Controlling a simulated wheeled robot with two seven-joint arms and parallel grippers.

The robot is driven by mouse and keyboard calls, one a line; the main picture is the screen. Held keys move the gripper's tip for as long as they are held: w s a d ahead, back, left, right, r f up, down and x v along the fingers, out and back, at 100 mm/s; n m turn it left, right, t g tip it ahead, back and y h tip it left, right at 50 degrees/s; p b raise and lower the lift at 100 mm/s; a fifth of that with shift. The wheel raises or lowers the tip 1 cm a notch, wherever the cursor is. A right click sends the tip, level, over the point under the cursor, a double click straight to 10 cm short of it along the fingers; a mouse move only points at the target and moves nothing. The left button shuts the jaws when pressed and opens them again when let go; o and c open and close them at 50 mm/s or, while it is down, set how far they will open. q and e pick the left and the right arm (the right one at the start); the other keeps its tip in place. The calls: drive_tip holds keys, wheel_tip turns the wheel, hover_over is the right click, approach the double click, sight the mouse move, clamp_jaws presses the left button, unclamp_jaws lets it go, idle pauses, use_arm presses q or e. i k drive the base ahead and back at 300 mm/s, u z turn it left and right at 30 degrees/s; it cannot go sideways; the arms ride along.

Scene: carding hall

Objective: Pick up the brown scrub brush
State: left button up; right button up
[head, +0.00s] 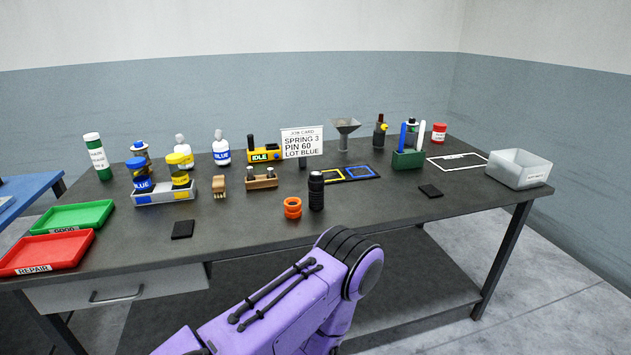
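A small tan-brown block with what look like bristles at its lower edge, apparently the brown scrub brush (219,186), stands on the dark grey workbench (330,222) left of the middle. It is just right of a grey tray (150,199) holding yellow- and blue-labelled jars, and left of a wooden holder (262,182). Nothing touches it that I can see. A purple arm link of mine fills the bottom middle, in front of the bench edge. Neither of my grippers shows in the head view.
Orange rings (292,208) and a black cylinder (316,192) stand right of the brush. A black pad (182,229) lies in front of it. Red (45,253) and green (75,216) trays are at left, a job card (302,142) behind. A white bin (519,169) is at right.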

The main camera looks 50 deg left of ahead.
sight(218, 187)
drive_tip(key=z, duration=0.6)
drive_tip(key=k, duration=1.05)
drive_tip(key=u, duration=1.7)
drive_tip(key=i, duration=0.3)
drive_tip(key=u, duration=0.1)
